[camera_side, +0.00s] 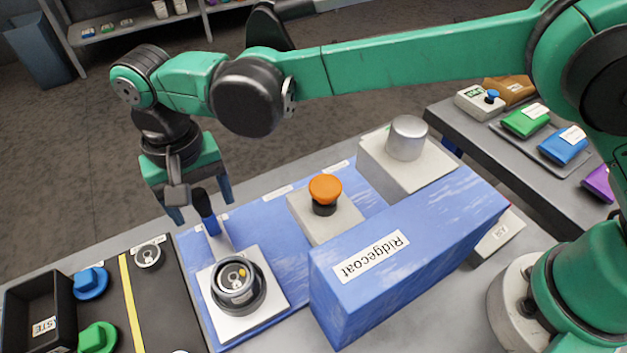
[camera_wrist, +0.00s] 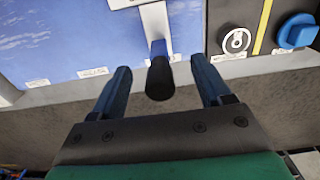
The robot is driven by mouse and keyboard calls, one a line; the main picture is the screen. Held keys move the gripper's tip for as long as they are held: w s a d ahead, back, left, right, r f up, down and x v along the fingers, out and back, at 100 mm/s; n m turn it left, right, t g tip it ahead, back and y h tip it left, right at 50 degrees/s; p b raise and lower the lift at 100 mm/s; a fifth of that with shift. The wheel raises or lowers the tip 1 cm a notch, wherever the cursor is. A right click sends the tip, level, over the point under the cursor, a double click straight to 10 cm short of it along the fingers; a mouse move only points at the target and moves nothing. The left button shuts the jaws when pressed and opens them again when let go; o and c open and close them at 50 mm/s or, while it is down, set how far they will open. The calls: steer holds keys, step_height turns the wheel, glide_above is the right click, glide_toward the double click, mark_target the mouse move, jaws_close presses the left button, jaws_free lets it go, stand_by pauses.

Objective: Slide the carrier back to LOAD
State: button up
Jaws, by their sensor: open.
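A black-tipped handle (camera_side: 204,203) sticks up at the end of a pale bar, by the far edge of the blue panel (camera_side: 262,212). The bar runs to a pale square plate (camera_side: 273,295) with a round dark fixture (camera_side: 236,283) on it; I cannot tell which part is the carrier. My gripper (camera_side: 201,206) is open, pointing down at the handle. In the wrist view the handle (camera_wrist: 160,78) shows between the two blue fingers of my gripper (camera_wrist: 160,68), with a gap on each side. Small labels lie along the panel edge, and I cannot read LOAD.
A large blue block marked Ridgecoat (camera_side: 400,262) stands to the right. An orange button (camera_side: 325,188) on a pale box and a grey cylinder (camera_side: 407,138) on another are behind it. A black bin (camera_side: 40,312) and blue and green knobs are at left.

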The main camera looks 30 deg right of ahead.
steer(key=shift+r, duration=4)
steer(key=shift+d, duration=0.1)
steer(key=w+d+r+t+y, duration=0.15)
steer(key=d+r, duration=0.25)
steer(key=d, duration=0.6)
steer(key=s+d+f+t, duration=0.1)
steer(key=s+d+t, duration=0.1)
steer(key=d, duration=0.5)
steer(key=s+d+f+t+h, duration=0.1)
steer(key=s+d+f, duration=0.1)
steer(key=d, duration=0.5)
steer(key=s+d+f+t, duration=0.2)
steer(key=s+d, duration=0.2)
steer(key=d, duration=0.2)
steer(key=shift+d+f+t, duration=0.2)
steer(key=shift+d+t, duration=0.15)
steer(key=shift+d, duration=0.05)
steer(key=shift+h, duration=0.25)
